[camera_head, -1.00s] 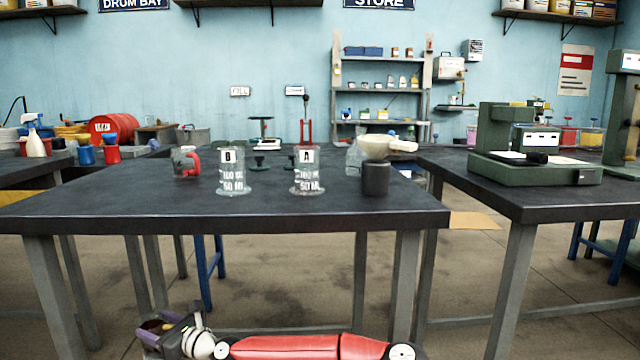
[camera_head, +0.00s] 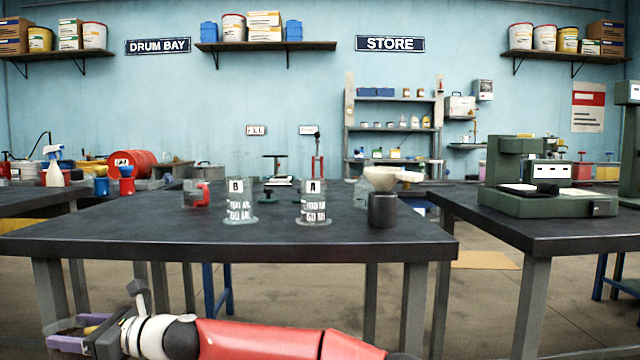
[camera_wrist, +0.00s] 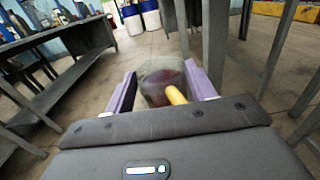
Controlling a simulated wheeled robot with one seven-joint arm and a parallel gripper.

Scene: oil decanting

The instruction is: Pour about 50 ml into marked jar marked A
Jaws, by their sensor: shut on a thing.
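Clear jar A (camera_head: 313,206) stands upright on the dark table (camera_head: 160,241), its label facing me. Clear jar B (camera_head: 240,207) stands to its left. Both carry white 100 and 50 marks, and I make out no liquid in either. My gripper (camera_wrist: 162,88) is shut on a yellow-handled vessel (camera_wrist: 158,78), see-through with dark reddish content. In the head view my gripper (camera_head: 75,338) is low at the left, below and in front of the tabletop, well away from the jars. There the vessel is mostly hidden, with only a bit of yellow showing.
A clear jug with a red handle (camera_head: 203,195) stands left of jar B. A dark cylinder (camera_head: 382,211) and a pale bowl or funnel (camera_head: 380,178) stand right of jar A. A green machine (camera_head: 545,200) is on the right table. The front of the middle table is clear.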

